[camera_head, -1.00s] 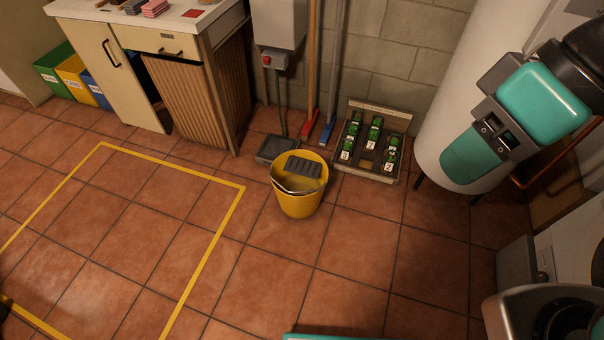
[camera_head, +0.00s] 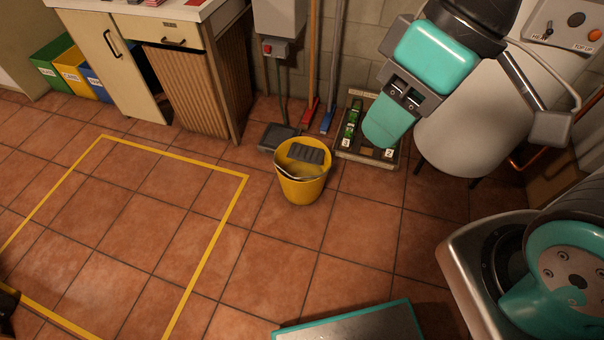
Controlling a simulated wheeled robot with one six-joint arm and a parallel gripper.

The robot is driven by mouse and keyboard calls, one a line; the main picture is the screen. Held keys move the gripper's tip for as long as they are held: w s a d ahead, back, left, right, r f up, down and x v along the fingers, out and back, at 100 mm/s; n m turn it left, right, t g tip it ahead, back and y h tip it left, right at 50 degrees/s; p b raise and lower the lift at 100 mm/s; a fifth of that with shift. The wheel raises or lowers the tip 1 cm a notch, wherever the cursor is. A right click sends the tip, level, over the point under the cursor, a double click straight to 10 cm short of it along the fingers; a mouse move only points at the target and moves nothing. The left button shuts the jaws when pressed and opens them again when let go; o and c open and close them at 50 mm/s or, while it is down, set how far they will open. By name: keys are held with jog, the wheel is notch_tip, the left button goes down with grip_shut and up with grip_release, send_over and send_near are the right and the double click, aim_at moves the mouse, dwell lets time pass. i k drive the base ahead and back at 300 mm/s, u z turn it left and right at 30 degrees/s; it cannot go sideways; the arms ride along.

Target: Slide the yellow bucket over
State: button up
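A yellow bucket (camera_head: 303,187) with a dark grey wringer insert (camera_head: 307,154) and a metal handle stands upright on the tiled floor, near the middle of the head view. It is outside and to the right of a rectangle of yellow floor tape (camera_head: 206,262). The rectangle looks empty where I can see it. Teal and grey links of my arm (camera_head: 436,58) show at the upper right, apart from the bucket.
A grey dustpan (camera_head: 277,137) lies just behind the bucket, near two upright handles against the wall. A shallow tray (camera_head: 391,160) of green items is behind right, partly hidden by my arm. A white tank (camera_head: 467,125) stands further right. Floor between bucket and tape is clear.

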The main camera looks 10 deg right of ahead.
aim_at(302, 183)
jog(key=k, duration=0.65)
jog(key=u, duration=0.25)
jog(key=i, duration=0.4)
jog(key=u, duration=0.65)
jog(key=i, duration=1.35)
jog(key=z, duration=0.25)
